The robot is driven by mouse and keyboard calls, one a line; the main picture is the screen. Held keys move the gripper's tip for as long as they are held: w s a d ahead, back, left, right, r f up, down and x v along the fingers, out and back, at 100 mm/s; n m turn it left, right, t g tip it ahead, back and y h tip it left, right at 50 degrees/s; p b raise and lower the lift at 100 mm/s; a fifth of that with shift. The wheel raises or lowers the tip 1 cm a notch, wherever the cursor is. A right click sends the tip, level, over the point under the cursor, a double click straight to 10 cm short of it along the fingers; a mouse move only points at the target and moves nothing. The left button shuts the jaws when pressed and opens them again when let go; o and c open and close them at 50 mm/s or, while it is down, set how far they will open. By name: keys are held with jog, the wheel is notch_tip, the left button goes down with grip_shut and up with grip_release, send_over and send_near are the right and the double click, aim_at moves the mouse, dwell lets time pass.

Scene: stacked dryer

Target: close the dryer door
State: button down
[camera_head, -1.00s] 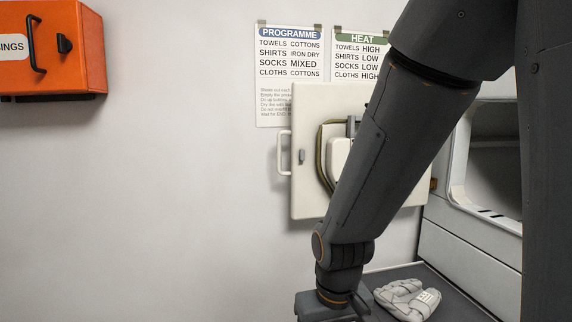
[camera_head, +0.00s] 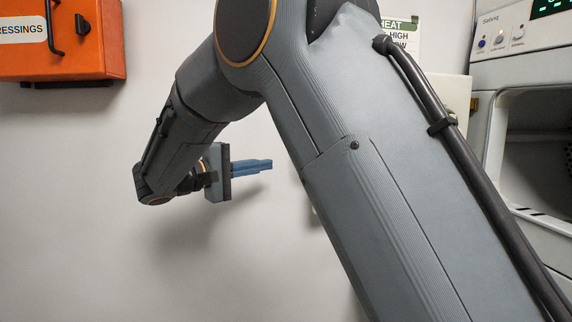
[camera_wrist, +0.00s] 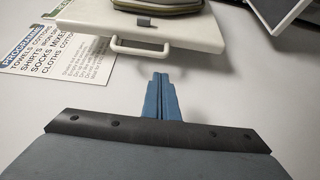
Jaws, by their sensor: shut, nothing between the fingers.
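The dryer door stands open, swung out to the left of the dryer (camera_head: 492,150). In the head view my arm hides most of the door; a strip of its right side (camera_head: 455,95) shows. In the wrist view the cream door (camera_wrist: 190,32) is at the top, with its white loop handle (camera_wrist: 140,47) on the near edge. My gripper (camera_head: 268,164) is shut and empty, with blue fingers pointing right in the head view. In the wrist view the fingertips (camera_wrist: 160,76) lie below the door edge, right of the handle, apart from both.
An orange box (camera_head: 85,55) hangs on the wall at the upper left. A programme sheet (camera_wrist: 55,50) is on the wall beside the door. The dryer opening is uncovered at the right. Bare wall lies below and left of my gripper.

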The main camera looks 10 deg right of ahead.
jog(key=p+x, duration=0.3)
jog(key=x, duration=0.6)
jog(key=shift+w+d+r+p, duration=0.2)
jog(key=shift+d+r+p, duration=0.1)
jog(key=shift+p, duration=0.05)
